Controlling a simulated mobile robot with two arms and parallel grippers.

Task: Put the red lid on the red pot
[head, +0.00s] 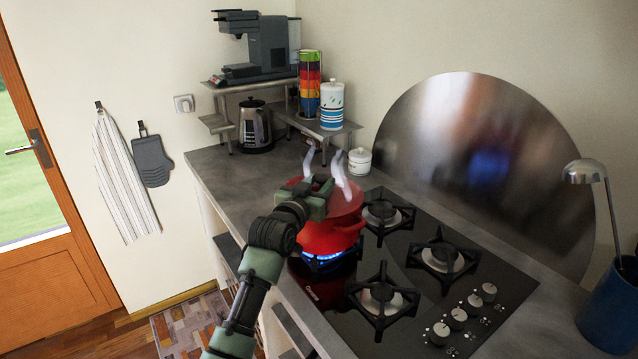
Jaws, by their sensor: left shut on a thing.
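White steam wisps rise around the lid. My right gripper is not in view.
The black hob (408,270) has several other burners, all empty. A white canister (360,161) stands behind the pot. A kettle (255,128) stands further left below a metal shelf (328,129).

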